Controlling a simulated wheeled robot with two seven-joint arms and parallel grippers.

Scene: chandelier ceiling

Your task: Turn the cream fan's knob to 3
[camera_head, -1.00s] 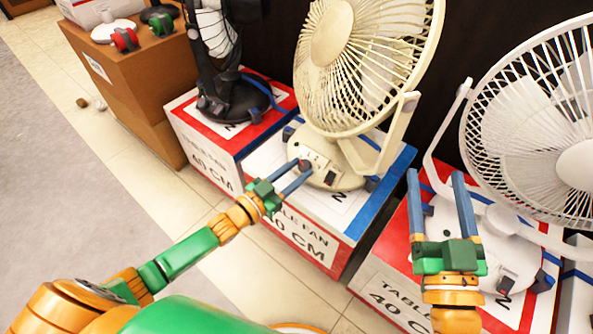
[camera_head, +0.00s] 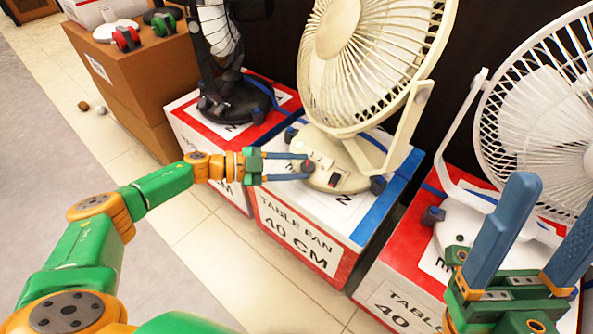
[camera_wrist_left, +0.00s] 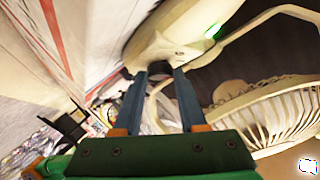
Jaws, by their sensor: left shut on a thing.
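The cream fan (camera_head: 341,178) stands on its box in the middle of the head view, with a control panel on the front of its base. My left gripper (camera_head: 305,167) reaches in from the left and is shut on the dark knob (camera_wrist_left: 160,68) at the front of that base. The fingers hide most of the knob, and its setting cannot be read. In the left wrist view the two blue fingers (camera_wrist_left: 160,85) sit on either side of the knob, below the cream base. My right gripper (camera_head: 548,228) is open and empty at the lower right, in front of the white fan.
A white fan (camera_head: 530,110) on a red box stands at the right. A black fan (camera_head: 228,100) stands on a box to the left. A brown box (camera_head: 140,62) with small items is farther left. The tiled floor (camera_head: 205,235) in front is clear.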

